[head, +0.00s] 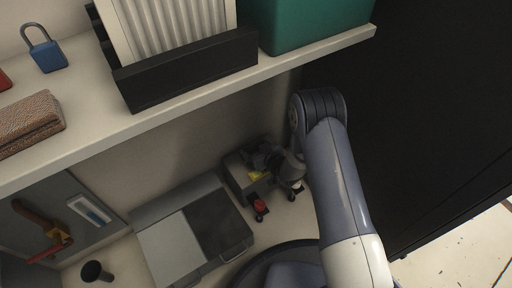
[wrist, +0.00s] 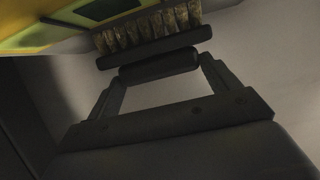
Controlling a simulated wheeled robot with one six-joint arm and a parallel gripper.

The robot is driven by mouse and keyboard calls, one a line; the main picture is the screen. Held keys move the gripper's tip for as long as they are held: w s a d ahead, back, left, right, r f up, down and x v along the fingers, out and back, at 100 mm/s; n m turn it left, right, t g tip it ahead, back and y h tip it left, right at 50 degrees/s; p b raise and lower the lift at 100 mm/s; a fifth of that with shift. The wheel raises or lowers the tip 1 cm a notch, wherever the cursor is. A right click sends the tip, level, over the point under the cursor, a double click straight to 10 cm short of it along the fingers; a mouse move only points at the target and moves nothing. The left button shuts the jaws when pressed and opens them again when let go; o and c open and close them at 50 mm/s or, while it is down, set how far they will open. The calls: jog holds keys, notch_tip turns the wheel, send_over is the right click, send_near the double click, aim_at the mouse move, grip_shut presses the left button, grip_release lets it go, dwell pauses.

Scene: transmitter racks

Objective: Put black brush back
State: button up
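The black brush (wrist: 150,47) is in the upper middle of the wrist view. It has a dark rounded body and a row of tan bristles (wrist: 150,25) pointing towards the top of the picture. My gripper (wrist: 160,70) has its two fingers at the ends of the brush's dark rounded grip, which fills the gap between them. In the head view my gripper (head: 264,158) is low beside the grey box at the back wall, under the shelf. The brush cannot be made out clearly there.
The shelf (head: 190,97) above holds a blue padlock (head: 48,55), a brown folded cloth (head: 27,122), a black holder (head: 188,70) and a green box (head: 305,22). Below stand a grey case (head: 170,247) and a dark cup (head: 95,271). A yellow item (wrist: 35,38) is close to the brush.

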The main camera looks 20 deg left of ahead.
jog(key=o, duration=0.3)
jog(key=shift+r, duration=0.25)
jog(key=p+v, duration=0.4)
jog(key=v, duration=0.8)
